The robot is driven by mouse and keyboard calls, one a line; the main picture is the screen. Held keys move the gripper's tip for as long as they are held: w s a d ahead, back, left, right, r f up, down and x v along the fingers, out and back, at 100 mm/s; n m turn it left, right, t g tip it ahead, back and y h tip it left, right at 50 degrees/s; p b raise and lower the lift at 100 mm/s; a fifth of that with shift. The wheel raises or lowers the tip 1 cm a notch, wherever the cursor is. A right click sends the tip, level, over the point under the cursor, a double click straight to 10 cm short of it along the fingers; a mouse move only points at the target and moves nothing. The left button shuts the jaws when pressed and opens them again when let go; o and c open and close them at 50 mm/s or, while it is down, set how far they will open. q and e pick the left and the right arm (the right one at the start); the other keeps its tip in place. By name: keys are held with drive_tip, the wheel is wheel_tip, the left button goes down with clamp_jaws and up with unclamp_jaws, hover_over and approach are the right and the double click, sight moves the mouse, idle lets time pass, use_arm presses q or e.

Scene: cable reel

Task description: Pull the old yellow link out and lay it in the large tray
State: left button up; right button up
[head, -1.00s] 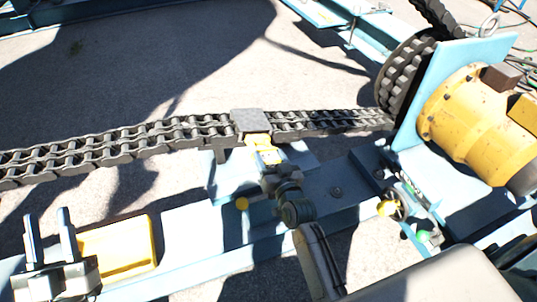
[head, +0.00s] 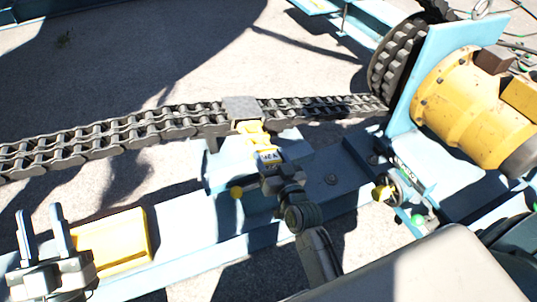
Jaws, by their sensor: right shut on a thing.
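The yellow link (head: 249,127) shows at the near side of a grey block (head: 241,107) on the dark chain (head: 110,139). Its far end meets or sits under the block; I cannot tell how much is still inside. My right gripper (head: 269,161) is shut on the near end of the link, and its arm comes up from the lower right. My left gripper (head: 43,232) is at the lower left, its two fingers upright and apart, with nothing between them. A yellow tray-like box (head: 112,242) lies beside it; I cannot tell whether it is the large tray.
The chain runs from the left edge to a toothed wheel (head: 388,70) at the upper right. A yellow motor (head: 462,115) stands behind a light blue plate (head: 447,70). A blue beam (head: 190,232) lies below the chain. Open concrete is beyond the chain.

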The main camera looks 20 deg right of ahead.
drive_tip(key=shift+s+r+b, duration=0.1)
drive_tip(key=shift+s+b, duration=0.35)
drive_tip(key=shift+s, duration=0.95)
drive_tip(key=shift+r, duration=0.15)
wheel_tip(320, 180, up, 9)
drive_tip(key=p, duration=0.8)
drive_tip(key=shift+p, duration=0.35)
